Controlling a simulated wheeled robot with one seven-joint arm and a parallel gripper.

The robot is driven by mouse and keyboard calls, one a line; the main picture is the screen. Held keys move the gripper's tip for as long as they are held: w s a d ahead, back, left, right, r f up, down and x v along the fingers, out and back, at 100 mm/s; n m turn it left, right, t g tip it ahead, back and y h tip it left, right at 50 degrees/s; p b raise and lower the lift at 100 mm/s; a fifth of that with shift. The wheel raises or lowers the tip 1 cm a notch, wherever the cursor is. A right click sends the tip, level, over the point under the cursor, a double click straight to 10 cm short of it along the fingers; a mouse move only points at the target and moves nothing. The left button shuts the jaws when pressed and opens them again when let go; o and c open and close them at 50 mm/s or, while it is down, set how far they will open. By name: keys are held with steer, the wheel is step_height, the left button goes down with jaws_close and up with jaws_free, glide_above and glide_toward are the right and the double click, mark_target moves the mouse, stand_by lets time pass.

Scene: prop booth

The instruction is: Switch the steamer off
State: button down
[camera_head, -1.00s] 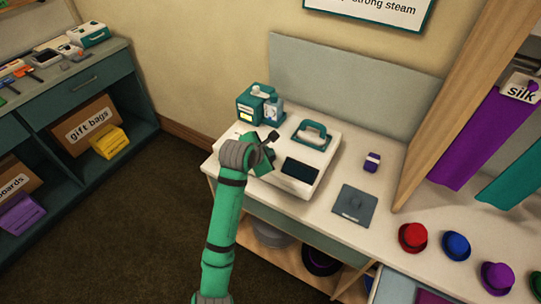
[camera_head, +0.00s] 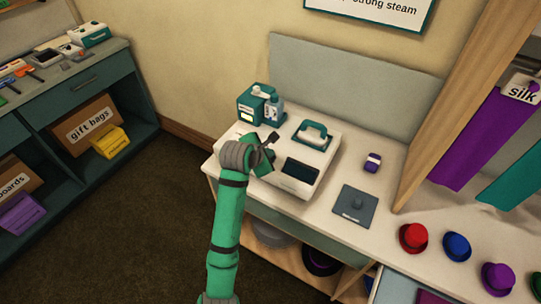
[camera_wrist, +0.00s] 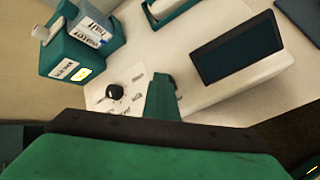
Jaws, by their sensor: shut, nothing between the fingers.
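The steamer (camera_head: 284,151) is a white box on the counter with a dark panel and a green handled iron-like piece on top. In the wrist view its white top (camera_wrist: 180,60) carries a small black knob (camera_wrist: 115,91) with printed labels around it, too small to read. My gripper (camera_head: 267,149) is over the left front part of the steamer. In the wrist view my gripper (camera_wrist: 160,82) is shut and empty, just right of the knob and seemingly apart from it. My arm hides the knob in the head view.
A green box and bottle (camera_head: 262,104) stand behind the steamer; a wrist-view label reads "water half". A purple-and-white item (camera_head: 372,162) and a grey pad (camera_head: 355,204) lie to the right. Small hats (camera_head: 413,238) and a wooden upright (camera_head: 440,105) stand farther right.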

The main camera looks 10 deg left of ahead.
steer(key=shift+d, duration=0.2)
steer(key=shift+s+a+r, duration=0.1)
steer(key=shift+a+r, duration=0.1)
steer(key=shift+r, duration=0.6)
steer(key=shift+d+r, duration=0.1)
steer(key=shift+r, duration=2.25)
